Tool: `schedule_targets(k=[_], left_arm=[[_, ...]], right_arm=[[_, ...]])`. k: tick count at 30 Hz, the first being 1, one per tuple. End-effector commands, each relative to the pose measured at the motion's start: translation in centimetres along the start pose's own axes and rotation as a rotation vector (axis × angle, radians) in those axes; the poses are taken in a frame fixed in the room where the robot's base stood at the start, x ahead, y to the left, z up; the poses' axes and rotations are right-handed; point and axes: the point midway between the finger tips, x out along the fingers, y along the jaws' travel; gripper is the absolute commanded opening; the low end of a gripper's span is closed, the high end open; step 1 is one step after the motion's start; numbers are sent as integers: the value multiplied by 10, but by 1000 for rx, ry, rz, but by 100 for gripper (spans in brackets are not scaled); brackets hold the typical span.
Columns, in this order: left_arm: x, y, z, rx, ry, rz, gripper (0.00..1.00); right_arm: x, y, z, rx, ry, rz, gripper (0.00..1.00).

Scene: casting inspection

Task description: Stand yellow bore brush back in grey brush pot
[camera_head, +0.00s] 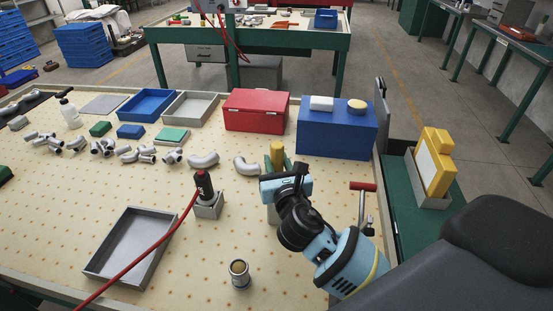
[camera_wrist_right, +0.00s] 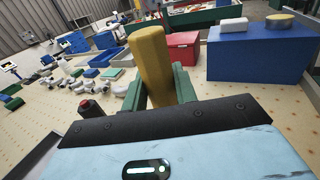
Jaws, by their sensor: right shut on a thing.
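The yellow bore brush (camera_head: 277,152) is upright in my right gripper (camera_head: 272,172), right of the table's middle. In the right wrist view the yellow handle (camera_wrist_right: 151,62) stands between the green fingers (camera_wrist_right: 155,88), which are shut on it. Its lower end is hidden by the gripper. A small round grey cup (camera_head: 239,274), which looks like the brush pot, stands near the front of the table, apart from the brush. A greyish piece (camera_head: 272,214) shows below the gripper; I cannot tell what it is. My left gripper is not in view.
A black-and-red tool (camera_head: 204,186) with a red hose stands in a grey block (camera_head: 209,208) left of the gripper. An empty grey tray (camera_head: 100,262) lies front left. Behind are a red box (camera_head: 256,112), a blue box (camera_head: 337,137) and several pipe fittings (camera_head: 203,160).

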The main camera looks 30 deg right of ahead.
Motion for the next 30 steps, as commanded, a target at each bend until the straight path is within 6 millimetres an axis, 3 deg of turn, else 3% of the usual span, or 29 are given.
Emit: schedule_targets(k=[30], left_arm=[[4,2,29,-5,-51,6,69]], right_arm=[[0,0,-43,0,1,0,1]])
